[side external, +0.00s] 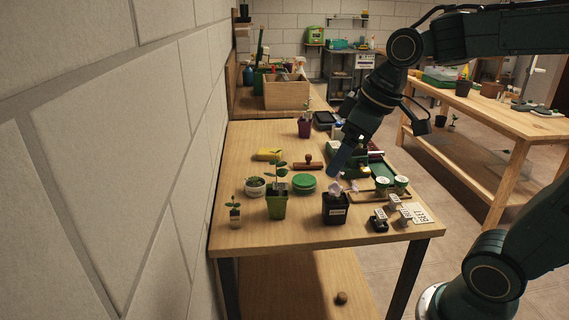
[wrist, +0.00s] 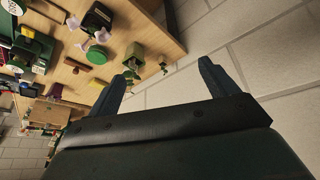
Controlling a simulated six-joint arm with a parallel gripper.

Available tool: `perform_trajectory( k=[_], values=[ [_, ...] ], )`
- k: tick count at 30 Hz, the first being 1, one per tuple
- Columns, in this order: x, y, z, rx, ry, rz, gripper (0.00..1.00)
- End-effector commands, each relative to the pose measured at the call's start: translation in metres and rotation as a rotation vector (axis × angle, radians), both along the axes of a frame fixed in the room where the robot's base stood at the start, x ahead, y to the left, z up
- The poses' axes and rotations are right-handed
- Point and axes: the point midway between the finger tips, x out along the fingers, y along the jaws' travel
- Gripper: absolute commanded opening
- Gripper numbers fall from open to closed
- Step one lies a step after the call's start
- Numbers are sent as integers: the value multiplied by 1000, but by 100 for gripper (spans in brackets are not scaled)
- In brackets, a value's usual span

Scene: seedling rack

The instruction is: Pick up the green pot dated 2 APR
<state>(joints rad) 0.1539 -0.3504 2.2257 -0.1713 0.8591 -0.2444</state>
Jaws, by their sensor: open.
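A green pot (side external: 276,209) with a leafy seedling and a pale label stands upright near the front of the wooden table (side external: 240,238) in the side view. Its date is too small to read. It seems to be the green pot (wrist: 134,52) beyond the left fingertip in the wrist view. My gripper (side external: 338,172) is above the table, right of the green pot and just behind a black pot (side external: 336,211) with a white label. In the wrist view my gripper (wrist: 165,70) is open, with nothing between its fingers.
A purple pot (side external: 305,128) stands farther back. Stamps (side external: 381,216) lie at the right. A block wall (side external: 120,160) borders the table's left.

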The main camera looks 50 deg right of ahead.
Motion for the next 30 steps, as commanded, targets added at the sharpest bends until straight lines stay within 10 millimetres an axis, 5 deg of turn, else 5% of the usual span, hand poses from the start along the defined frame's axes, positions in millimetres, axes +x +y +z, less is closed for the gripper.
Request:
perform_trajectory(
  k=[18, 30],
  values=[
    [129, -58, -41, 4, 50, 260, 85],
    [186, -105, -92, 29, 43, 405, 85]
  ],
)
